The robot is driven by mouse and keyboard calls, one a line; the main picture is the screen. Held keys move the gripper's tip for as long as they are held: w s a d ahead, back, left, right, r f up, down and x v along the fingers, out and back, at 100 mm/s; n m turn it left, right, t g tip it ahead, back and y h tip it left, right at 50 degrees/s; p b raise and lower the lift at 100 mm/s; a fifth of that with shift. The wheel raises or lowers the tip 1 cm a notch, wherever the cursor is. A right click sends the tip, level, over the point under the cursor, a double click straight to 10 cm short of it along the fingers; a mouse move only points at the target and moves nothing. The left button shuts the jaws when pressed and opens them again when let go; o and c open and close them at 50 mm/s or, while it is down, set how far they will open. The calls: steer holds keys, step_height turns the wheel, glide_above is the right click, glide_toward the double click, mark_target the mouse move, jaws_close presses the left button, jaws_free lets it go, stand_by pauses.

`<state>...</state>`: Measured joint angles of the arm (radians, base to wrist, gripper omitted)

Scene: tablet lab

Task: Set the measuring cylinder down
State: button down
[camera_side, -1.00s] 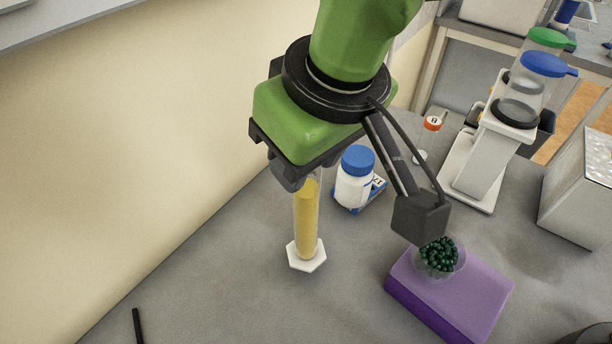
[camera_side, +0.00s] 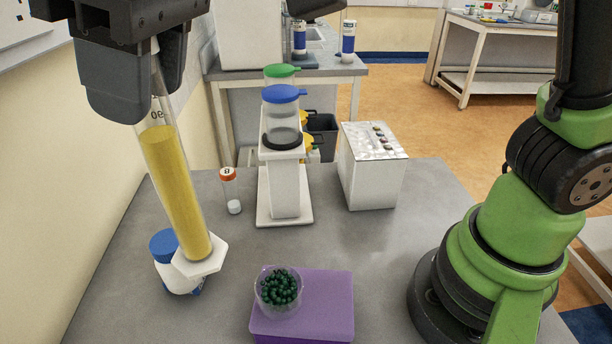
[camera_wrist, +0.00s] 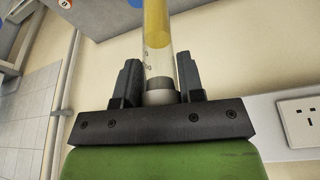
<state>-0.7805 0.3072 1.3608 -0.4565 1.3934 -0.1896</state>
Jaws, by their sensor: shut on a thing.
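The measuring cylinder (camera_side: 178,180), clear with yellow liquid and a white hexagonal foot, hangs from my gripper (camera_side: 145,68) at the left of the side view. It leans in that picture, top to the left, and its foot overlaps the white blue-capped bottle (camera_side: 168,280). The foot appears clear of the table (camera_side: 225,290), but I cannot tell its height. In the wrist view the cylinder (camera_wrist: 159,45) lies between the two dark fingers of my gripper (camera_wrist: 159,82), which is shut on it near the top end.
A purple block (camera_side: 325,305) bears a clear dish of dark green beads (camera_side: 280,290). Behind are an orange-capped vial (camera_side: 229,190), a white stand (camera_side: 285,190) with a blue-lidded jar (camera_side: 284,115), and a white box (camera_side: 372,170). Grey table between bottle and block is bare.

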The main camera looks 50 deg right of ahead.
steer(key=s+d+r+m+g+h, duration=0.1)
steer(key=d+r+m+g+h, duration=0.15)
steer(key=d+m, duration=1.2)
steer(key=s+d+r+m+g+h, duration=0.1)
steer(key=d+r+m+h, duration=0.15)
steer(key=d+m, duration=1.2)
steer(key=s+d+f+m+g, duration=0.1)
steer(key=s+d+f+m, duration=0.1)
steer(key=s+d+f, duration=0.55)
steer(key=s+d+f+m+g, duration=0.1)
steer(key=s+d+f+m, duration=0.25)
steer(key=d, duration=0.65)
step_height(320, 180, down, 10)
steer(key=shift+s+d+f+n+y, duration=0.2)
steer(key=shift+d+f+n+y, duration=0.05)
steer(key=shift+d+n+y, duration=0.1)
steer(key=shift+f, duration=0.1)
steer(key=c, duration=0.7)
jaws_free()
steer(key=shift+c, duration=0.2)
